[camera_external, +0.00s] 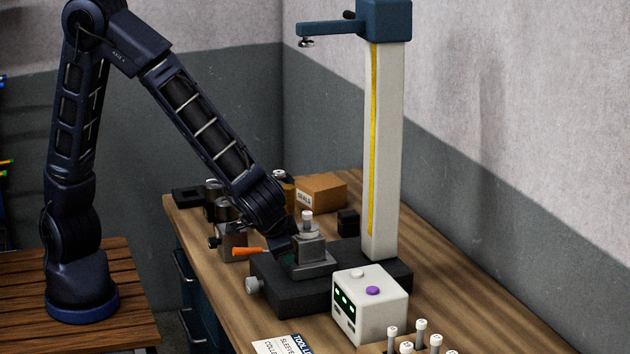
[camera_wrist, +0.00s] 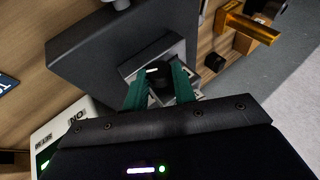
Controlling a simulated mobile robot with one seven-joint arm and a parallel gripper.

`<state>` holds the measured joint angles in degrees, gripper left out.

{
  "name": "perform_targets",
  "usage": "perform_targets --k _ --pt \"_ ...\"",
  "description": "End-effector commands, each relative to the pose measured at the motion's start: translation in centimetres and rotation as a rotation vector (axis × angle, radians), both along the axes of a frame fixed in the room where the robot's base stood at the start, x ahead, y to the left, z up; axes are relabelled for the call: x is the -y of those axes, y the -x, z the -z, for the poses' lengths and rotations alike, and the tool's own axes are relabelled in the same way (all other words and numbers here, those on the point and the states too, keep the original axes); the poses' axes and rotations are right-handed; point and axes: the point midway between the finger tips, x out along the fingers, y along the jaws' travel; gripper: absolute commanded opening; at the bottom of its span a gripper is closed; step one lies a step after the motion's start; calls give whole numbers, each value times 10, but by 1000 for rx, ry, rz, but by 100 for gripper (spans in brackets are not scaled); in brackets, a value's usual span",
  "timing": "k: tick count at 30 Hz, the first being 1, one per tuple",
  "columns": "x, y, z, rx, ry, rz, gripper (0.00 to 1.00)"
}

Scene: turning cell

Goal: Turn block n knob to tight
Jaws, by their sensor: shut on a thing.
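A grey metal block (camera_external: 314,252) sits on the black base of a column stand, with a silver pin (camera_external: 307,218) standing up from its top. In the wrist view, a dark round knob (camera_wrist: 156,73) with a short white mark is on the grey block (camera_wrist: 180,52). My gripper's green fingers (camera_wrist: 160,86) are on either side of the knob and shut on it. In the external view my gripper (camera_external: 291,258) is low at the block's left side, and the knob is hidden there. No label for block n can be read.
The black base (camera_external: 325,292) has a grey side knob (camera_external: 252,286). A white box with a green display and purple button (camera_external: 370,318) stands in front. An orange-handled tool (camera_external: 248,251), a cardboard box (camera_external: 322,192) and the tall column (camera_external: 383,150) are close by.

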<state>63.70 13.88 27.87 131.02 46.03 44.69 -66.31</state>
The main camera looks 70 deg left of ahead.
Motion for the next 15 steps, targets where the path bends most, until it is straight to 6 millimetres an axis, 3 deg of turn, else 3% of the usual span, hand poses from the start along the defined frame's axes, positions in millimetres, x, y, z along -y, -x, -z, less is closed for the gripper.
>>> perform_targets --k 8,9,12,15 --pt "1 0 0 -1 1 1 4" --pt "1 0 0 -1 1 1 32" --pt "1 0 0 -1 1 1 48" --pt "1 0 0 0 1 0 48"
